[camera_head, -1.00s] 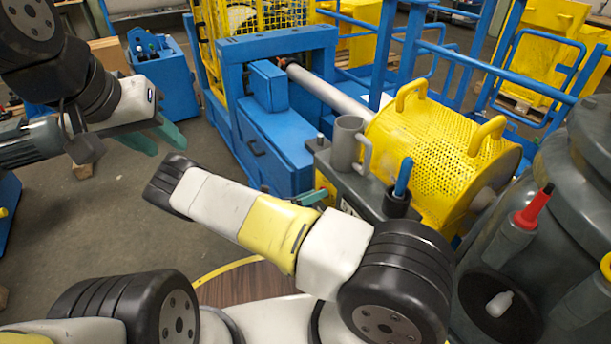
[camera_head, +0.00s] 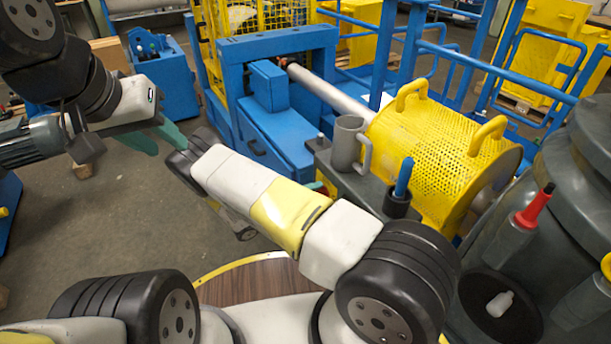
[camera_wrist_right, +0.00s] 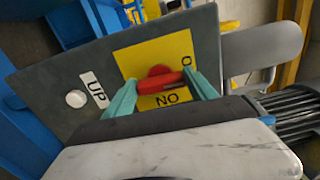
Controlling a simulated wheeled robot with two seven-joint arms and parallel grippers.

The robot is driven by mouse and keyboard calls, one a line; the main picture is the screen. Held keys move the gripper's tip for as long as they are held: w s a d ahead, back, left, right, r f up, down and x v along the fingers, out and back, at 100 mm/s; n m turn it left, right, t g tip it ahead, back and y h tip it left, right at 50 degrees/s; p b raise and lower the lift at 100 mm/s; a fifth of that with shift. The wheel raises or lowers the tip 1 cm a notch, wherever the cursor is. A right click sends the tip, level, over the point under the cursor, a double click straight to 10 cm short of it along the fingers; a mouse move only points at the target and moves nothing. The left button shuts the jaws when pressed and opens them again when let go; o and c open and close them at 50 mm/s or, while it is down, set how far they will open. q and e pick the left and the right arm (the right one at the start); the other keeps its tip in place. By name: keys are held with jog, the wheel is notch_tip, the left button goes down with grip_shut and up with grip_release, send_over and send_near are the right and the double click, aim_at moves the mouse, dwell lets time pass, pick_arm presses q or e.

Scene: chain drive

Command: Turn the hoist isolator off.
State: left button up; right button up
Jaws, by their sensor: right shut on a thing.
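The isolator's red handle (camera_wrist_right: 160,82) is in the middle of the right wrist view, on a yellow plate (camera_wrist_right: 148,57) set in a dark grey panel. The handle lies roughly level across the picture. Upside-down letters "ON" show below it, and another label at its right is mostly hidden. My right gripper (camera_wrist_right: 162,90) is shut on the handle, with a teal finger at each end. In the head view the right gripper and the handle are mostly hidden behind my right arm. My left gripper (camera_head: 158,138) is open and empty, far from the panel.
A white button (camera_wrist_right: 76,98) with an "UP" label (camera_wrist_right: 95,90) sits beside the yellow plate. In the head view, a grey mug (camera_head: 346,143) and a dark cup with a blue-handled tool (camera_head: 404,177) stand near my right arm. A yellow perforated guard (camera_head: 437,140) is behind them.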

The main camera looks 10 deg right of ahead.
jog(key=shift+n, duration=0.4)
jog(key=o, duration=1.4)
jog(key=shift+c, duration=0.2)
jog(key=v, duration=0.8)
